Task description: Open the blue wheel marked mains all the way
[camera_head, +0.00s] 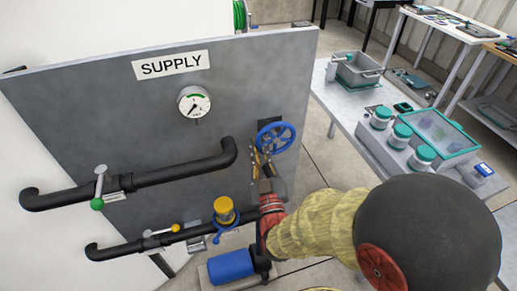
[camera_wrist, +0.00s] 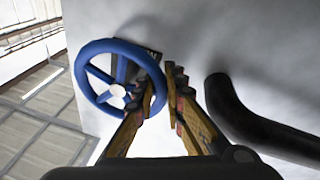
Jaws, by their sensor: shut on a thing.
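The blue wheel (camera_head: 277,123) is mounted at the right end of the grey panel; it also shows in the wrist view (camera_wrist: 112,44) with its spokes and pale hub. A dark plate (camera_head: 290,126) behind it is mostly hidden, so its marking cannot be read. My gripper (camera_head: 262,155) reaches the wheel's lower left in the head view. In the wrist view its two fingers (camera_wrist: 163,88) stand on either side of the rim at the wheel's right side, shut on it. The exact contact is partly hidden by the fingers.
The panel (camera_head: 80,110) carries a SUPPLY sign (camera_head: 174,64), a gauge (camera_head: 194,102), a green-knobbed lever (camera_head: 98,200), a yellow-capped fitting (camera_head: 224,210) and dark pipes (camera_head: 170,175). A pipe bend (camera_wrist: 225,95) lies close right of my fingers. A table with jars (camera_head: 402,135) stands to the right.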

